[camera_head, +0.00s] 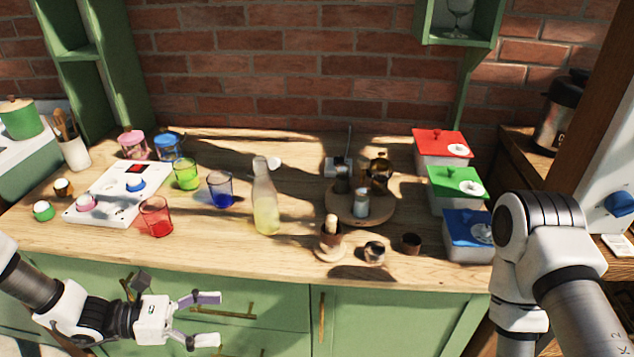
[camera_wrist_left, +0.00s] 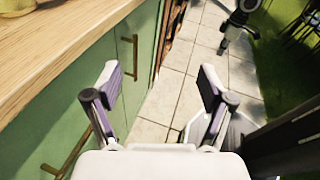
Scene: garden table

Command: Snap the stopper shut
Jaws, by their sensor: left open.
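A clear glass bottle (camera_head: 265,205) with pale yellow liquid stands upright on the wooden table, near the middle. A small whitish piece (camera_head: 273,163), which looks like the stopper, shows just right of the bottle's neck; I cannot tell how it is attached. My left gripper (camera_head: 212,320) is open and empty, in front of the table's front edge and below its top, to the left of and nearer than the bottle. The left wrist view shows its two fingers (camera_wrist_left: 160,88) apart with only paving between them. My right arm shows at the right, but its gripper is out of view.
Red (camera_head: 157,217), blue (camera_head: 220,190) and green (camera_head: 187,174) glasses stand left of the bottle, by a white board (camera_head: 118,193). Right of it are a round wooden stand (camera_head: 345,213), small cups and lidded boxes (camera_head: 468,250). The table's front edge near the bottle is clear.

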